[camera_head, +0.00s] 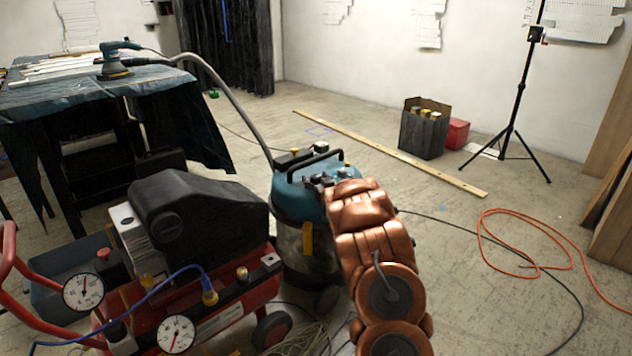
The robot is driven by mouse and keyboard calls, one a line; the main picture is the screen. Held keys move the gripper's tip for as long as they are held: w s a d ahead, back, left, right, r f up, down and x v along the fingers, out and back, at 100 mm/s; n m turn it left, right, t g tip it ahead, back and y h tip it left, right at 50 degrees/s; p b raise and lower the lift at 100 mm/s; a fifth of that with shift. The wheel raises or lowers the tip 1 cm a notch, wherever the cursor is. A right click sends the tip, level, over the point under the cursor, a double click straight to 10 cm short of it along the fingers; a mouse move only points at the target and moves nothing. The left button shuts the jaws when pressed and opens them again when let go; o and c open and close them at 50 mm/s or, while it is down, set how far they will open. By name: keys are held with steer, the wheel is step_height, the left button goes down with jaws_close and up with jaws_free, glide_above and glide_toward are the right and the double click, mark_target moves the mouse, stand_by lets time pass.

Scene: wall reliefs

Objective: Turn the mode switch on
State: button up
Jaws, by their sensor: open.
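A teal and grey shop vacuum (290,205) with a black top handle stands in the middle of the view. No mode switch can be clearly made out; small dark fittings show on the vacuum's top, but they are too small to tell apart. My copper-coloured arm reaches up from the bottom right of centre. My gripper (320,182), dark and small at the arm's far end, is at the vacuum's top, just below the handle. It is open. Whether it touches the vacuum cannot be told. My arm hides the vacuum's right side.
A red compressor (220,320) with gauges and a black cover stands close at front left. A cloth-draped workbench (150,82) holding a sander is behind it. An orange hose (490,240) lies on the right floor. A tripod (512,110) stands farther back. Open floor lies between.

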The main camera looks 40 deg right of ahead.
steer(key=shift+c, duration=0.3)
steer(key=c, duration=1.1)
steer(key=shift+w, duration=0.1)
